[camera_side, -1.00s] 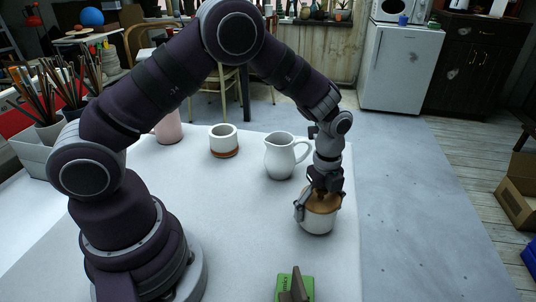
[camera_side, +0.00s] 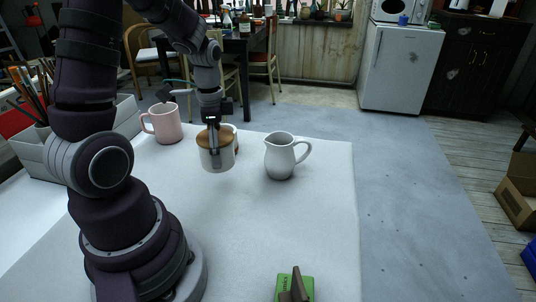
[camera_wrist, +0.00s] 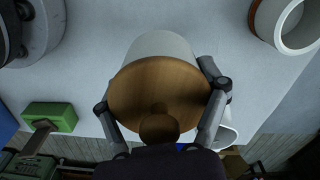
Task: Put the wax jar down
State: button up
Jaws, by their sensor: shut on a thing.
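The wax jar (camera_side: 216,158) is a white pot with a round wooden lid, in the middle of the side view. My gripper (camera_side: 213,135) is shut on the jar from above, one finger on each side. In the wrist view the jar's brown lid with its knob (camera_wrist: 160,95) fills the middle, and my gripper (camera_wrist: 160,112) has its two fingers along its sides. The jar looks upright and appears to be held above the white table (camera_side: 250,225); the exact height is hard to tell.
A white pitcher (camera_side: 282,158) stands right of the jar and a pink mug (camera_side: 163,123) stands to its left. A white cup with a brown base (camera_wrist: 285,20) is partly hidden behind the jar in the side view. A green block (camera_wrist: 50,117) lies near the front edge. The table's middle is bare.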

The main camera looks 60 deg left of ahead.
aim_at(217, 193)
jog(key=shift+s+a+f+n, duration=0.15)
jog(key=shift+s+f+n, duration=0.2)
jog(key=shift+f, duration=0.2)
jog(key=shift+s+a+f+n, duration=0.15)
jog(key=shift+s+f+n, duration=0.15)
jog(key=shift+f, duration=0.25)
notch_tip(217, 193, down, 6)
jog(key=shift+r, duration=0.1)
jog(key=o, duration=1.2)
jog(key=shift+f, duration=0.2)
jog(key=shift+o, duration=0.2)
